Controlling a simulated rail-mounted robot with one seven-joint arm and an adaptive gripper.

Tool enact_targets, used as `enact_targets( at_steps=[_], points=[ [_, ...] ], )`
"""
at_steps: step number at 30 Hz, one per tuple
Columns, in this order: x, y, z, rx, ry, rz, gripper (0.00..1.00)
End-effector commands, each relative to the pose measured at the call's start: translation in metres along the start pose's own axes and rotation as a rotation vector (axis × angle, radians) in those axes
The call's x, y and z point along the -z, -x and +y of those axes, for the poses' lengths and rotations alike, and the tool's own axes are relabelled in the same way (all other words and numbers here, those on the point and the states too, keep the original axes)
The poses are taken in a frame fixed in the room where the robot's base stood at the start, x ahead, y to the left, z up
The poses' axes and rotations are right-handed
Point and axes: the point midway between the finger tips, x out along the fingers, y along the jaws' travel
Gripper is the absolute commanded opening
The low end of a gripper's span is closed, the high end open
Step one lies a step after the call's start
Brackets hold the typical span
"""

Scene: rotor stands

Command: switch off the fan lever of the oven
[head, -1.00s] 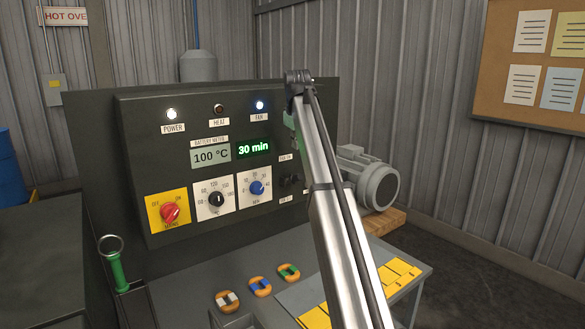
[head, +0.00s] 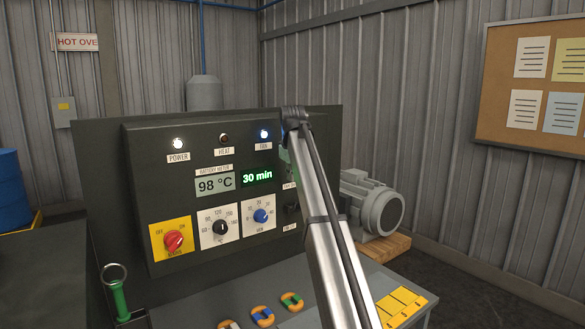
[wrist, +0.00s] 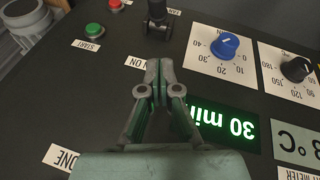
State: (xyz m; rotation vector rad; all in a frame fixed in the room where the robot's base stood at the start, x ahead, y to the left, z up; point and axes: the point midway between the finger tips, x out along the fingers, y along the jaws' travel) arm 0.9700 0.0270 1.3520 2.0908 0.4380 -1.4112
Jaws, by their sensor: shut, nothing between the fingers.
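The oven's dark control panel (head: 205,270) fills the middle of the head view. The black fan lever (head: 292,209) is at its right side, partly behind my arm. In the wrist view, the lever (wrist: 157,18) stands at the top, with a label ending in "ON" (wrist: 140,63) just below it. My gripper (wrist: 159,66) is shut and empty, with its tips over that label, close to the lever but apart from it. In the head view my arm hides most of the gripper. The blue fan lamp (head: 263,134) is lit.
Beside the lever are a blue timer knob (wrist: 225,46), a black temperature knob (wrist: 295,68), a green start button (wrist: 94,30) and a red button (wrist: 115,5). The temperature display (head: 215,184) reads 98 °C. A grey motor (head: 378,208) stands to the right.

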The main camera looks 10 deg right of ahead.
Motion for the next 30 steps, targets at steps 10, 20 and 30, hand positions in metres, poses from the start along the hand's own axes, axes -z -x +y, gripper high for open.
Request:
enact_targets(
  at_steps=[10, 20, 30],
  points=[
    [-0.01, -0.059, -0.001, 0.001, -0.002, -0.002, 0.0],
    [-0.028, -0.08, 0.0, 0.0, -0.001, 0.0, 0.0],
    [-0.029, -0.082, 0.0, 0.0, -0.001, 0.001, 0.0]
  ],
)
